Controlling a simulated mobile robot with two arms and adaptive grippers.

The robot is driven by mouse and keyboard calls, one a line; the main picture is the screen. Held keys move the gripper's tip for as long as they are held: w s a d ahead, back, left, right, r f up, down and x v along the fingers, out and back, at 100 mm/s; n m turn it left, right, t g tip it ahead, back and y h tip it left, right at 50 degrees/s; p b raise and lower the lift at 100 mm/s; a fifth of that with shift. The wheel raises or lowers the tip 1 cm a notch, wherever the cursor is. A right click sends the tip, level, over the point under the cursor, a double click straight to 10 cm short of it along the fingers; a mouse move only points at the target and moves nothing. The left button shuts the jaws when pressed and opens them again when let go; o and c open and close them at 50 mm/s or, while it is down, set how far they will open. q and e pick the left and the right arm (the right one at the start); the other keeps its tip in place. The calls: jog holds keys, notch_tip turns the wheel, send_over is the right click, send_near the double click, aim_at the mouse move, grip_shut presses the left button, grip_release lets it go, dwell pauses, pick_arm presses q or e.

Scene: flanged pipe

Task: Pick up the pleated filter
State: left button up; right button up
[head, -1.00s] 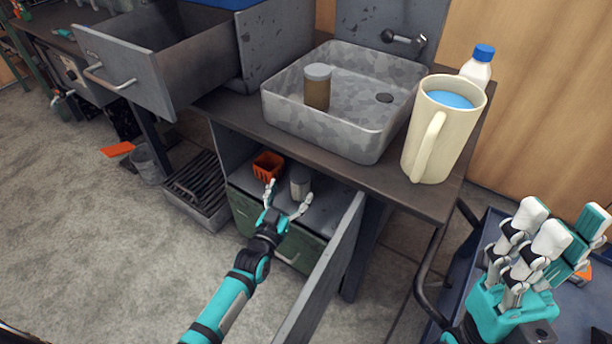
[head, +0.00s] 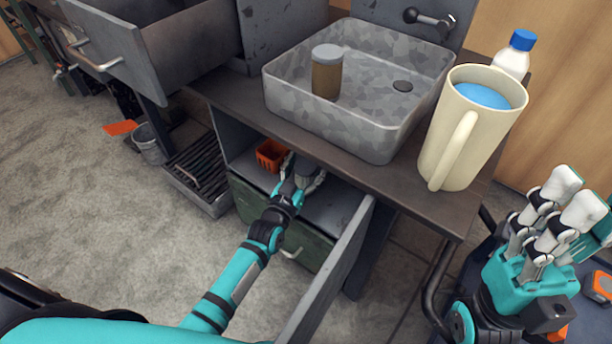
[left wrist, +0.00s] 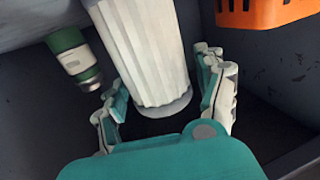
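The pleated filter, a white ribbed cylinder (left wrist: 150,55), stands between the fingers of my left gripper in the left wrist view. My left gripper (left wrist: 165,98) is open, with one finger on each side of the filter and small gaps showing near its base. In the head view my left gripper (head: 304,180) reaches into the open cabinet under the sink. The filter (head: 306,165) is mostly hidden there by the shelf edge and my fingers. My right gripper (head: 572,208) is open and empty at the right, away from the cabinet.
An orange basket (head: 270,154) stands just left of the filter; it also shows in the left wrist view (left wrist: 262,12). A green and white bottle-like item (left wrist: 75,57) is close by. The countertop (head: 400,180) overhangs; the cabinet door (head: 325,270) is open at right.

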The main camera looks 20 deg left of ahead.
pick_arm(q)
jog(key=c, duration=1)
jog(key=shift+r, duration=0.1)
jog(key=shift+c, duration=0.2)
